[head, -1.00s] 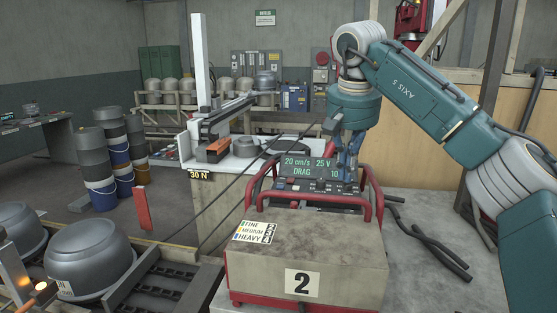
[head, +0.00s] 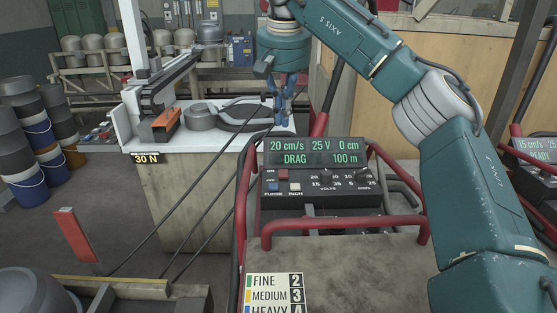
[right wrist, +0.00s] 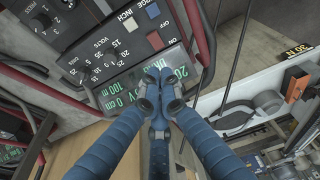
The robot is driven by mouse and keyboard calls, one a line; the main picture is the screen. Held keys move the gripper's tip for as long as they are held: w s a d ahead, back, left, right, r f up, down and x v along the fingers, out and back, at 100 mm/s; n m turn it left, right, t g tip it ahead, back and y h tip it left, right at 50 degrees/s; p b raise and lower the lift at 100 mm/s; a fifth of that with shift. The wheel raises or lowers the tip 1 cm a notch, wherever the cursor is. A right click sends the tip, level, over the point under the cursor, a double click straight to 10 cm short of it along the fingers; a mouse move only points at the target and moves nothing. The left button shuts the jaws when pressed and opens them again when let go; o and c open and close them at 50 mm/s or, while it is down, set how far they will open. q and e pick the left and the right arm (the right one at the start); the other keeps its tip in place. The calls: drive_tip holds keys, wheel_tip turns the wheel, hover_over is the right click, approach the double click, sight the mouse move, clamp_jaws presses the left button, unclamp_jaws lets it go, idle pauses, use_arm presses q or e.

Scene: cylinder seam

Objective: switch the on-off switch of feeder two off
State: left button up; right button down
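Feeder two's control box (head: 315,190) stands in the middle of the head view. Its lit display (head: 315,152) reads 20 cm/s, 25 V, 0 cm, DRAG, 100 m. The small red on-off switch (head: 283,175) sits at the panel's upper left; its position is too small to tell. In the right wrist view the red switch (right wrist: 172,25) shows beside its ON and OFF labels, beyond the fingertips. My right gripper (head: 282,118) is beyond and above the display's left part, apart from the switch. In the right wrist view its blue fingers (right wrist: 160,92) meet at the tips, empty. My left gripper is out of view.
Red guard rails (head: 340,225) surround the box, with dark rods slanting to its left. A blue button (head: 272,187) and knobs are close to the switch. A white bench (head: 205,145) stands behind left. Another feeder's display (head: 537,148) is at the right edge.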

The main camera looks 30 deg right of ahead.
hover_over(282, 173)
drive_tip(key=f, duration=1.2)
drive_tip(key=shift+s+a+p, duration=0.15)
drive_tip(key=shift+s+p, duration=0.15)
drive_tip(key=shift+p, duration=0.05)
drive_tip(key=shift+s+f, duration=0.1)
drive_tip(key=shift+f, duration=0.8)
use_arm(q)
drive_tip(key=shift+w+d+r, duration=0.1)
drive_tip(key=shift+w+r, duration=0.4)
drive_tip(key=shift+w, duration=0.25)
use_arm(e)
drive_tip(key=shift+a, duration=0.1)
